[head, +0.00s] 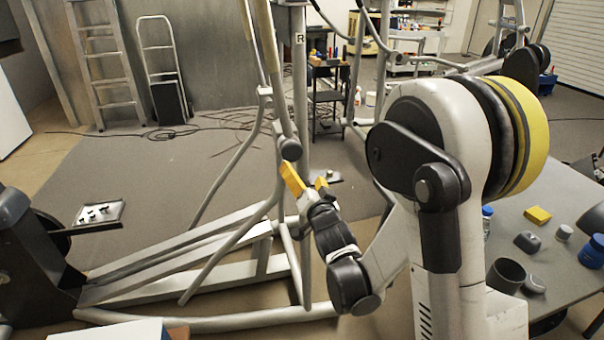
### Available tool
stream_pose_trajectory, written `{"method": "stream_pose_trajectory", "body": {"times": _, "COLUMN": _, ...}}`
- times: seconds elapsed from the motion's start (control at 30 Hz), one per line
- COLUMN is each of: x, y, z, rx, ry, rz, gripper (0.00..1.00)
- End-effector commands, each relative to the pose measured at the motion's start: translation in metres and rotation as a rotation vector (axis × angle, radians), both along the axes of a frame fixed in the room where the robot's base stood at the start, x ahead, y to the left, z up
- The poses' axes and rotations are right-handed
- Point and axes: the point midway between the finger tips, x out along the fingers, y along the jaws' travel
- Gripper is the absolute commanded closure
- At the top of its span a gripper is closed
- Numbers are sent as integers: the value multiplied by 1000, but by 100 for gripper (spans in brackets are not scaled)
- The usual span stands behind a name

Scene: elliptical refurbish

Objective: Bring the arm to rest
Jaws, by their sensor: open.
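My arm fills the middle right of the head view, with its white and black links bent down and to the left. My gripper (306,184) is at the arm's end, with yellow fingertips spread apart and nothing visible between them. It is in front of the upright bars of a grey elliptical machine (190,262). I cannot tell whether the fingertips touch the bars.
A grey table (560,215) at right holds a yellow block (538,215), a dark cup (506,275), blue-lidded jars (592,250) and small grey parts. A tray (98,214) is at left. Ladders (100,65) stand behind. Cables lie on open floor.

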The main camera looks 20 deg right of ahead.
Motion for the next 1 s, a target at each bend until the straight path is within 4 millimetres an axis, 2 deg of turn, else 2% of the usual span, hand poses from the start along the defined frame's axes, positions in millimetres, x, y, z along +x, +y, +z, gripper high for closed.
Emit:
{"method": "stream_pose_trajectory", "body": {"times": 0.17, "x": -4, "y": -2, "z": 6, "rx": -20, "ry": 32, "rz": -10, "gripper": 16}}
{"method": "stream_pose_trajectory", "body": {"times": 0.27, "x": -15, "y": -7, "z": 15, "rx": -65, "ry": 102, "rz": -26, "gripper": 16}}
{"method": "stream_pose_trajectory", "body": {"times": 0.37, "x": -37, "y": -13, "z": 24, "rx": -131, "ry": 211, "rz": -38, "gripper": 16}}
{"method": "stream_pose_trajectory", "body": {"times": 0.47, "x": -69, "y": -17, "z": 30, "rx": -201, "ry": 332, "rz": -33, "gripper": 16}}
{"method": "stream_pose_trajectory", "body": {"times": 0.63, "x": -137, "y": -18, "z": 29, "rx": -320, "ry": 536, "rz": 14, "gripper": 16}}
{"method": "stream_pose_trajectory", "body": {"times": 0.9, "x": -262, "y": -8, "z": 7, "rx": -479, "ry": 813, "rz": 173, "gripper": 16}}
{"method": "stream_pose_trajectory", "body": {"times": 1.0, "x": -294, "y": -4, "z": -1, "rx": -515, "ry": 874, "rz": 227, "gripper": 16}}
